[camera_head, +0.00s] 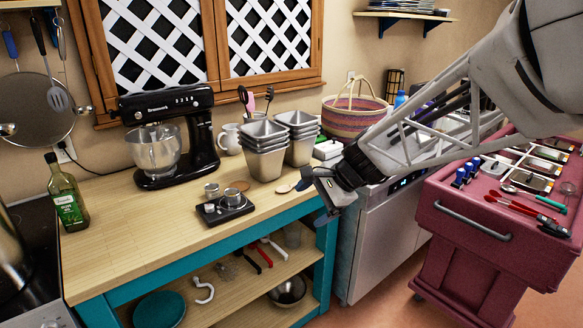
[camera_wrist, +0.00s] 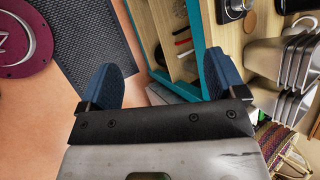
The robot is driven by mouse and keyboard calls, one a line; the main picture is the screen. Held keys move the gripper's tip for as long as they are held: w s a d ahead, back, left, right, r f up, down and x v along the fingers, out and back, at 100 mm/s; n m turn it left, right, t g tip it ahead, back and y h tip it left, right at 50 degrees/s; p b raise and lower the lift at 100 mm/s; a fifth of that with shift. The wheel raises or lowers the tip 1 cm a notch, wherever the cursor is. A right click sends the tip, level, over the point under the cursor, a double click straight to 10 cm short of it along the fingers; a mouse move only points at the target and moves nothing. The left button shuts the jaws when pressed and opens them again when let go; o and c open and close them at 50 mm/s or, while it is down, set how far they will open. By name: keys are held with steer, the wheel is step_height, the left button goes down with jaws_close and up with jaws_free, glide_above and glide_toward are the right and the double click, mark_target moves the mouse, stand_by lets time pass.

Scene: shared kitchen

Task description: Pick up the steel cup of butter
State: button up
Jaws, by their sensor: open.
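Two small steel cups are on the wooden counter in the head view. One cup (camera_head: 233,197) sits on a black scale (camera_head: 208,209); the other cup (camera_head: 211,190) stands just behind and left. I cannot tell from here which one holds butter. My gripper (camera_head: 314,197) is open and empty, over the right end of the counter, to the right of both cups and apart from them. In the wrist view my gripper's (camera_wrist: 153,78) blue fingers are spread with nothing between them. The scale (camera_wrist: 233,10) shows at that view's top edge.
Stacked metal tins (camera_head: 265,148) stand behind the cups, left of my gripper. A black mixer (camera_head: 178,130) and an oil bottle (camera_head: 67,195) are farther left. A lidlike wooden disc (camera_head: 240,185) lies near the cups. A red cart (camera_head: 460,205) stands right. The counter's front left is clear.

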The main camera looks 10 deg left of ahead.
steer(key=w+a+f+m+y, duration=0.3)
steer(key=w+a+f+m, duration=0.2)
steer(key=w+a, duration=0.65)
steer(key=m+t+y, duration=0.2)
steer(key=m, duration=0.4)
glide_toward(226, 194)
steer(key=shift+s+d+r, duration=0.15)
steer(key=shift+s+d, duration=0.1)
steer(key=shift+d, duration=0.35)
steer(key=shift+x, duration=1.3)
steer(key=shift+a, duration=0.15)
steer(key=shift+x, duration=2.45)
steer(key=shift+w, duration=0.1)
